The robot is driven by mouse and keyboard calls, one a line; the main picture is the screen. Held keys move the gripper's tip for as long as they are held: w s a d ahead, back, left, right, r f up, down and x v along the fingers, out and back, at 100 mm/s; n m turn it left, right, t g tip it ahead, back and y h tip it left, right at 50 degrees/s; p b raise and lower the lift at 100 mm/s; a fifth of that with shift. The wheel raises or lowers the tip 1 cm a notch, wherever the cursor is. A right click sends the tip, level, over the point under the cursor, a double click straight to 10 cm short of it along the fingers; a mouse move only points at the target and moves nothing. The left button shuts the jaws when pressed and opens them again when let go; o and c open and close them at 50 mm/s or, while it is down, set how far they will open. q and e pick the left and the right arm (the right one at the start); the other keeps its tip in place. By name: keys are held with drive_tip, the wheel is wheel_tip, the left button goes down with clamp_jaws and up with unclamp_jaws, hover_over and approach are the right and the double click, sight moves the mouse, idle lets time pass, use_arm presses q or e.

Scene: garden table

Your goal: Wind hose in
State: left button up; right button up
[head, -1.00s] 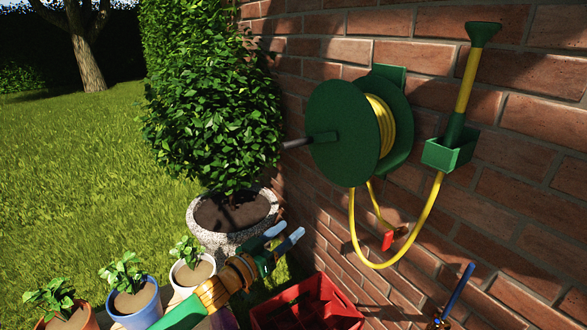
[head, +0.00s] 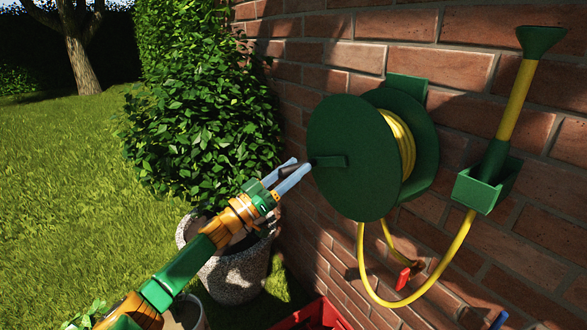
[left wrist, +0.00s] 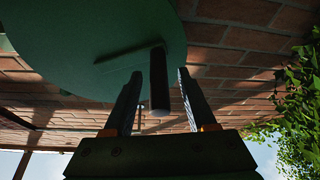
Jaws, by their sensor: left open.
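A green hose reel (head: 350,165) is mounted on the brick wall, with yellow hose (head: 403,140) wound on it. A loop of hose (head: 385,300) hangs below and runs up to a green holder (head: 484,188) with the spray lance. The reel's crank handle (left wrist: 159,82) is a dark peg; in the head view its crank arm (head: 331,161) shows on the disc. My left gripper (head: 295,173) is open at the handle. In the left wrist view the peg lies between the two fingers (left wrist: 157,95), with gaps on both sides. My right gripper is not in view.
A leafy bush (head: 205,120) in a stone pot (head: 235,270) stands left of the reel. A red crate (head: 318,315) is at the bottom. A red-handled fitting (head: 403,278) is on the wall below the reel.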

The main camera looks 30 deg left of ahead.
use_arm(q)
drive_tip(key=shift+d+r, duration=0.1)
clamp_jaws()
idle(1.4)
